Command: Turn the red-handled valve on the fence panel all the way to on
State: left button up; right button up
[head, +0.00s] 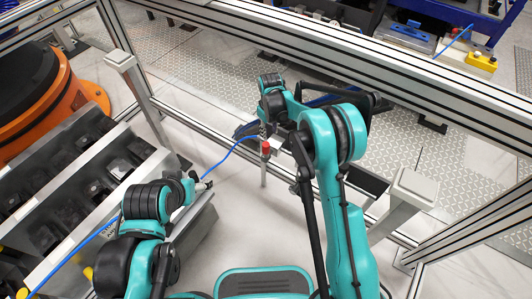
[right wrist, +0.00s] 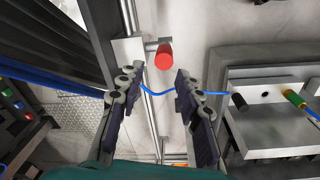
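The valve's red handle (head: 265,147) stands at the fence panel in the middle of the head view, above a pale upright post. In the right wrist view the red handle (right wrist: 165,56) lies just beyond my fingertips, between their lines and in front of a metal bracket. My right gripper (head: 252,130) is beside the handle in the head view, partly hidden by its own arm. In the right wrist view my right gripper (right wrist: 158,80) has its fingers apart with nothing between them touching. My left gripper (head: 204,185) is small and dark beside the grey unit; its fingers are not clear.
A blue cable (head: 226,158) runs from near my left gripper towards the fence and passes beyond my right fingers. The grey unit (right wrist: 270,140) with a black connector (right wrist: 238,101) stands to the right in the wrist view. Aluminium fence rails (head: 400,85) enclose the area. An orange machine (head: 40,100) is far left.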

send_over(266, 154)
jog(key=w, duration=0.1)
jog(key=shift+n+g, duration=0.3)
jog(key=shift+n, duration=0.1)
jog(key=f, duration=0.5)
jog(key=shift+w+f, duration=0.2)
notch_tip(266, 154, down, 12)
jog(key=b, duration=0.4)
jog(key=shift+w, duration=0.1)
jog(key=shift+d, duration=0.1)
grip_shut()
